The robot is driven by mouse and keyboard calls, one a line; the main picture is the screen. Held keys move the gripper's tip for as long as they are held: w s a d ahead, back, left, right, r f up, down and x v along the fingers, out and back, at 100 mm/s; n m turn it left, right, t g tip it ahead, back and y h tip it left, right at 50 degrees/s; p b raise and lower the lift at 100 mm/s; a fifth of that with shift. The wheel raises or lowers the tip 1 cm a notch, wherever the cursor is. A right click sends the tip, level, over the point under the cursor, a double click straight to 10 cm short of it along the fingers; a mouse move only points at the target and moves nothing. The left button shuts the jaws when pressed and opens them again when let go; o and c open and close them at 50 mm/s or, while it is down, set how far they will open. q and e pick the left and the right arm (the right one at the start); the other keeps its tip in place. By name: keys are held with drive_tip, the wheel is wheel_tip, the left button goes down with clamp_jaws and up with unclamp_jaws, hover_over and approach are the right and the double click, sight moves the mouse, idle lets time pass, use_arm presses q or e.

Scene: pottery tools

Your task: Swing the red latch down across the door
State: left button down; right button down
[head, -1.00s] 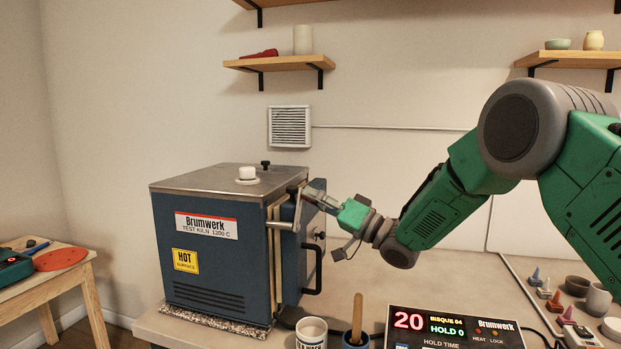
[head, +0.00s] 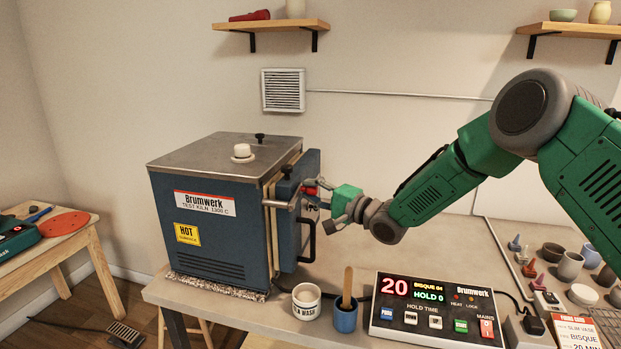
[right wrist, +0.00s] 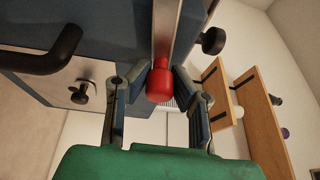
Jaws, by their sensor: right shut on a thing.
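The blue kiln (head: 215,215) stands on the table, with its door (head: 309,185) on the right side and a black door handle (head: 309,240). The red latch grip (head: 311,190) shows at the door beside my right gripper (head: 322,195). In the right wrist view the red grip (right wrist: 160,82) sits at the end of a metal bar (right wrist: 166,30), between the fingers of my right gripper (right wrist: 160,88), which is shut on it. The latch's far end is hidden in the head view. My left gripper is not in view.
A controller (head: 435,308) reading 20 and HOLD 0 lies in front on the table. A white cup (head: 306,301) and a blue cup with a wooden stick (head: 345,314) stand near the kiln. Small pots (head: 570,265) are at the right.

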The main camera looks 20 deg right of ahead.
drive_tip(key=shift+w+d+f+m+h+p, duration=0.15)
drive_tip(key=shift+f+m+h+p, duration=0.2)
drive_tip(key=shift+m, duration=0.45)
drive_tip(key=shift+f+m, duration=0.25)
drive_tip(key=shift+m, duration=0.05)
drive_tip(key=shift+f, duration=0.1)
drive_tip(key=c, duration=1.6)
unclamp_jaws()
drive_tip(key=shift+o, duration=1.3)
drive_tip(key=shift+f+g, duration=0.1)
drive_tip(key=shift+g, duration=0.2)
drive_tip(key=shift+w, duration=0.1)
drive_tip(key=shift+d, duration=0.1)
